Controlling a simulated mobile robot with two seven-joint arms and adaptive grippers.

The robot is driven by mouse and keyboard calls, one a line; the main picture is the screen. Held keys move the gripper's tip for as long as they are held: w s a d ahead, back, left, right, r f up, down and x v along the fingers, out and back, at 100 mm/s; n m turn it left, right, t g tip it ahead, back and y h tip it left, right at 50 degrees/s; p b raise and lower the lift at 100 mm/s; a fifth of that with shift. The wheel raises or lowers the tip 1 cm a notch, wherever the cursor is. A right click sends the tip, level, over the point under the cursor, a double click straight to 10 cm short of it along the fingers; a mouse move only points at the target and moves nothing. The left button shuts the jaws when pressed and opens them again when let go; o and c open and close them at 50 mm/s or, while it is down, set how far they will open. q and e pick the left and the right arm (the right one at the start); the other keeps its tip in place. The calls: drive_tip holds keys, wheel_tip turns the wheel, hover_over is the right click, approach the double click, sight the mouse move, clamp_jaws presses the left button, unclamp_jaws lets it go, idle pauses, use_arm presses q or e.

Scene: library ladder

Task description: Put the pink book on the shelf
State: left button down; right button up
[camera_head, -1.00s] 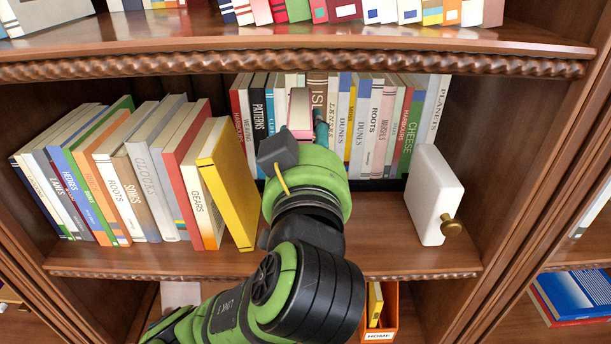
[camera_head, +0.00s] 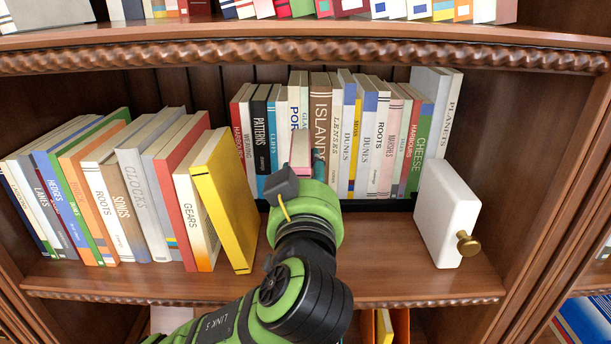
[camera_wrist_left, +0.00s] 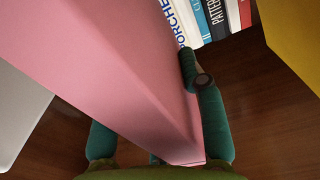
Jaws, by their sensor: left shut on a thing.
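The pink book (camera_head: 301,148) is in my left gripper (camera_head: 305,172), held upright above the middle shelf, in front of the back row of books. In the left wrist view the pink book (camera_wrist_left: 110,70) fills much of the picture, between the teal fingers of my left gripper (camera_wrist_left: 150,110). The fingers are shut on it. The middle shelf (camera_head: 390,255) has bare wood in front of the row. My own gripper and wrist hide part of the book and of the row behind. My right gripper is in neither view.
A leaning group of books ends in a yellow book (camera_head: 225,205), left of my gripper. A white block-shaped bookend (camera_head: 445,215) with a brass knob stands at the right. The back row (camera_head: 380,140) stands behind. The upper shelf's carved edge (camera_head: 300,52) runs above.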

use_arm(q)
drive_tip(key=c, duration=1.1)
unclamp_jaws()
drive_tip(key=shift+f, duration=0.15)
drive_tip(key=o, duration=0.3)
drive_tip(key=shift+o, duration=0.2)
drive_tip(key=s+b, duration=0.3)
drive_tip(key=s, duration=0.9)
drive_tip(key=shift+r, duration=0.2)
